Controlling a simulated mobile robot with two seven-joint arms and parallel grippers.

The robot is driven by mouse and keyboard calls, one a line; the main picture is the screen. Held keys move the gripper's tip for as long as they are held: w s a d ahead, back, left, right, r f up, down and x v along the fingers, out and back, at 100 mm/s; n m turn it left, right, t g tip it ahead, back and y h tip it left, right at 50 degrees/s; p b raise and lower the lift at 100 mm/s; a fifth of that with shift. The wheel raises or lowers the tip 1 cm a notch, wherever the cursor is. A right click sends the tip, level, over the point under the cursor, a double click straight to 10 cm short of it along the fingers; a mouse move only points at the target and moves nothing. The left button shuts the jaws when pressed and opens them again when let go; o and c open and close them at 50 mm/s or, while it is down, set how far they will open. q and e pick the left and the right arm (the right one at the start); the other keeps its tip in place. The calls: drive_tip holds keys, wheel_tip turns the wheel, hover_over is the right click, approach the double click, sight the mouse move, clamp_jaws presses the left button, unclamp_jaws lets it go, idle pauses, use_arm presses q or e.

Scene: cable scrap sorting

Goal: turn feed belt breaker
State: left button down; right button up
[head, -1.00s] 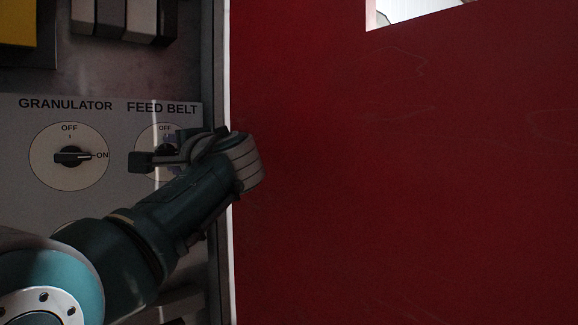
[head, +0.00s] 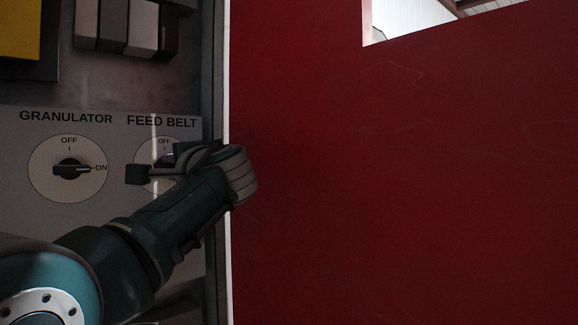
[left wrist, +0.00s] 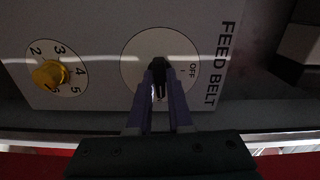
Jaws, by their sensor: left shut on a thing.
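The feed belt breaker is a round pale dial (head: 165,143) under the label FEED BELT, partly hidden by my left gripper (head: 158,165) in the head view. In the left wrist view the dial (left wrist: 137,65) is near the middle, with the OFF mark on its right side. My left gripper (left wrist: 160,82) is shut on the dial's black knob (left wrist: 158,63), one finger on each side. The knob seems to lie across the OFF direction; its exact pointing is hard to tell. The ON mark is hidden. My right gripper is not in view.
The granulator dial (head: 46,184) is left of the feed belt dial, its knob toward ON. A yellow numbered knob (left wrist: 51,75) shows in the left wrist view. A large red panel (head: 400,190) fills the right, close beside my left wrist. Grey blocks (head: 114,27) are above.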

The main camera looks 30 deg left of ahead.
use_arm(q)
drive_tip(key=shift+m+p, duration=0.7)
drive_tip(key=shift+p, duration=0.25)
drive_tip(key=c, duration=0.8)
unclamp_jaws()
drive_tip(key=shift+c, duration=0.2)
drive_tip(key=shift+d, duration=0.1)
drive_tip(key=p+v, duration=0.5)
drive_tip(key=v, duration=0.4)
drive_tip(key=shift+s+d, duration=0.15)
drive_tip(key=shift+d, duration=0.2)
